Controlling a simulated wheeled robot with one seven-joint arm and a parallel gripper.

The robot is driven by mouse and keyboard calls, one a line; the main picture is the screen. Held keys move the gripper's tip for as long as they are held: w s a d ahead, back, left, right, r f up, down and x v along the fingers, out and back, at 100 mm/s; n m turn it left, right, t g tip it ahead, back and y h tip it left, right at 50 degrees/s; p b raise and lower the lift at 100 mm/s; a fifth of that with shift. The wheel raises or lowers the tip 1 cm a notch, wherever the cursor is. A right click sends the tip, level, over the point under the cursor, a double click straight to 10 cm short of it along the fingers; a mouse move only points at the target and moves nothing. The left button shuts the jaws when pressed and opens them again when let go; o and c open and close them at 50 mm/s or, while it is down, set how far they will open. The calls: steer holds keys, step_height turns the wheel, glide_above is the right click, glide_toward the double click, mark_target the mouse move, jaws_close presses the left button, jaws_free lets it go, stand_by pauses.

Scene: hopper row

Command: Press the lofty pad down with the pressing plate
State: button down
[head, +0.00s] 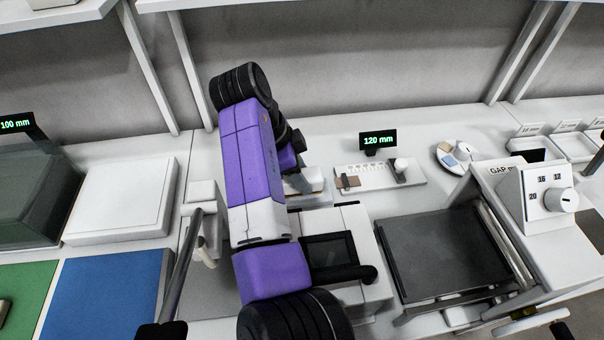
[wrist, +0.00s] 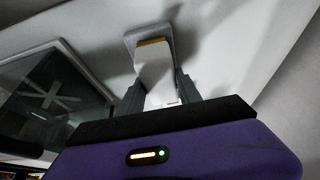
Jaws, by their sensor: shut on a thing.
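My gripper (head: 303,182) reaches over the bench in the head view, pointing down. In the wrist view its two grey fingers (wrist: 160,93) are shut on a white upright handle with a tan edge. The handle joins a flat grey plate, which I take as the pressing plate (wrist: 131,42); in the head view the plate (head: 312,200) shows partly beyond my arm, low over the bench. I cannot tell whether it touches anything underneath. A thick white slab (head: 120,205) lies at left and may be the lofty pad, but I cannot tell for sure.
A dark clear-sided box (head: 28,195) stands far left by a 100 mm display (head: 15,124). A 120 mm display (head: 378,141) stands behind a small rack (head: 375,178). A dark-topped tray (head: 450,255) and a dial box (head: 545,190) stand right. Blue (head: 100,295) and green mats lie in front left.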

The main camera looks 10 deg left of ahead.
steer(key=shift+s+d+f+b, duration=0.15)
steer(key=shift+d+f, duration=0.15)
steer(key=shift+f, duration=0.5)
steer(key=shift+s+d+f+b, duration=0.15)
steer(key=shift+d+f, duration=0.15)
steer(key=shift+f, duration=0.45)
steer(key=shift+w+a+r+p, duration=0.15)
steer(key=shift+r+p, duration=0.65)
steer(key=shift+r, duration=0.1)
steer(key=r+p, duration=0.4)
steer(key=r, duration=0.1)
steer(key=shift+w+r, duration=0.15)
steer(key=shift+w, duration=0.05)
steer(key=shift+r, duration=0.35)
steer(key=shift+f+b, duration=0.45)
steer(key=shift+f, duration=0.55)
